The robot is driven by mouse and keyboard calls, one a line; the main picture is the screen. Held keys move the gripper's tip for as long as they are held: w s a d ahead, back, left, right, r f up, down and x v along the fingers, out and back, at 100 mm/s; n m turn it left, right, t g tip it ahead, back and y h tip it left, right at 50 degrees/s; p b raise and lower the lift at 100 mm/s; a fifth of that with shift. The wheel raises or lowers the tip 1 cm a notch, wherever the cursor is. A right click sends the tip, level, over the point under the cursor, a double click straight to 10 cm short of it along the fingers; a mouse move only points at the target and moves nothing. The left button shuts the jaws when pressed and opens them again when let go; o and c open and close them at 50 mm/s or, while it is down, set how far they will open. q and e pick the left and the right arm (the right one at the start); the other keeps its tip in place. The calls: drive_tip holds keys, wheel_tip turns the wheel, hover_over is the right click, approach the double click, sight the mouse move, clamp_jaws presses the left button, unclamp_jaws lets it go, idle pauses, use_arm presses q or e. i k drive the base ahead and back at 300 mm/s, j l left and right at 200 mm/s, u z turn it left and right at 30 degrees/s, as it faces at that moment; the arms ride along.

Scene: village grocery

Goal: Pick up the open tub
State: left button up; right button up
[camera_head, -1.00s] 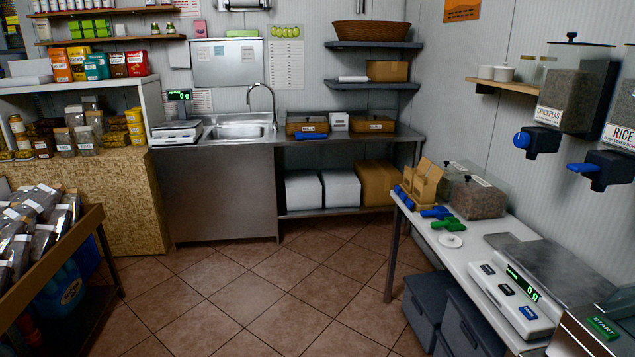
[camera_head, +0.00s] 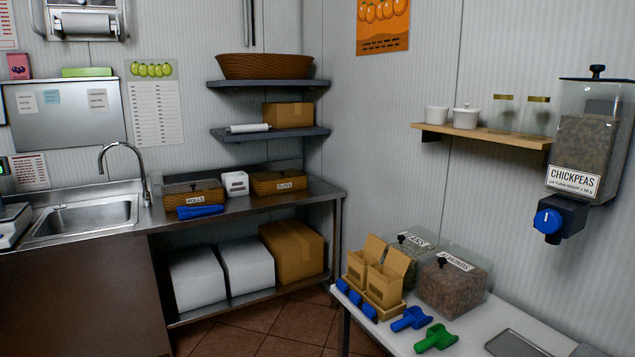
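Two small white tubs stand on the wooden wall shelf in the head view. The left white tub (camera_head: 436,115) shows no lid or knob. The right white tub (camera_head: 466,117) has a lid with a small knob. Two clear bins stand on the white table: a labelled bin with greenish contents (camera_head: 412,243) and a labelled bin with brown contents (camera_head: 452,287); both look covered. Neither of my grippers is in view.
The wooden shelf (camera_head: 480,134) also bears two glass jars (camera_head: 520,115). A chickpeas dispenser (camera_head: 590,140) hangs to its right. The white table (camera_head: 480,325) below holds cardboard boxes (camera_head: 375,275), blue scoops (camera_head: 410,319) and a green scoop (camera_head: 436,338). A steel sink counter (camera_head: 80,220) stands left.

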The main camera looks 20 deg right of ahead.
sight(434, 115)
drive_tip(key=i+z, duration=0.4)
drive_tip(key=i+j+z, duration=0.1)
drive_tip(key=i+z, duration=0.25)
drive_tip(key=i+j+z, duration=0.25)
drive_tip(key=i+z, duration=0.15)
drive_tip(key=i+j+z, duration=0.35)
drive_tip(key=i+j, duration=0.05)
